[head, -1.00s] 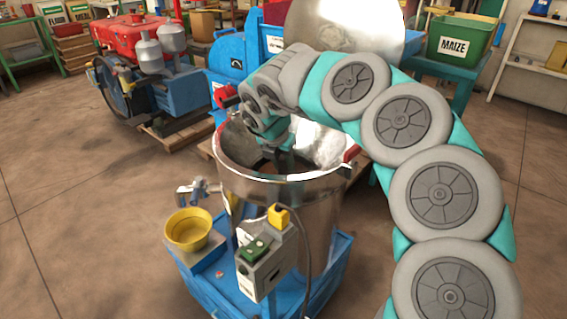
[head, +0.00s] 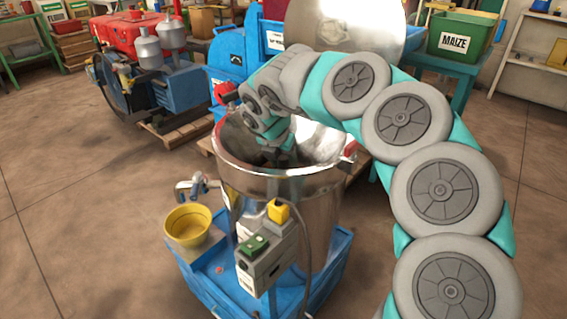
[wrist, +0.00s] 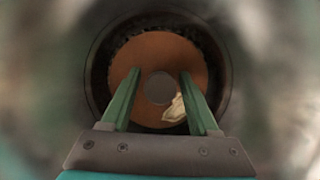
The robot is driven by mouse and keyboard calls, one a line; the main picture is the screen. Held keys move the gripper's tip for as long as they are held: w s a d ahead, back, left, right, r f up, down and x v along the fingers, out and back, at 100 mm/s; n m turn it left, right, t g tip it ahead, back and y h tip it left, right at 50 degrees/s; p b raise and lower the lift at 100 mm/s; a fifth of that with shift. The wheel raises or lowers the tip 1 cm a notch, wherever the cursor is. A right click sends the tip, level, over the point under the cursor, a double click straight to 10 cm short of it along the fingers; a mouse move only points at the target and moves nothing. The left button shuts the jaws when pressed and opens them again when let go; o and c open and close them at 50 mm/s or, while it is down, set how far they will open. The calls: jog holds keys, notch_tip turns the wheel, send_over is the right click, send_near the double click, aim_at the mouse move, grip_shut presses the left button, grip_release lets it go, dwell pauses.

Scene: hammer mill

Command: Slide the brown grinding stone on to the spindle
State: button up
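The brown grinding stone (wrist: 150,52) shows in the wrist view as a flat ring deep inside the round metal drum (head: 318,185). A grey round centre (wrist: 160,88) shows in the middle of the ring; I cannot tell whether it is the hole or the spindle's end. My gripper (wrist: 161,75) has its two green fingers apart, with nothing clearly between them. Their tips overlap the ring in the picture, one on either side of the centre; I cannot tell whether they touch it. In the head view my gripper reaches down into the drum, and the stone is hidden there.
A pale lump (wrist: 175,109) shows by the right finger. The drum stands on a blue base (head: 320,285) with a grey switch box (head: 265,265), a yellow bowl (head: 188,225) and a tap (head: 197,186). A blue machine (head: 228,57) stands behind. The floor at left is clear.

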jog(key=shift+o, duration=0.7)
jog(key=v, duration=0.7)
jog(key=shift+s+r, duration=0.15)
jog(key=shift+r, duration=0.15)
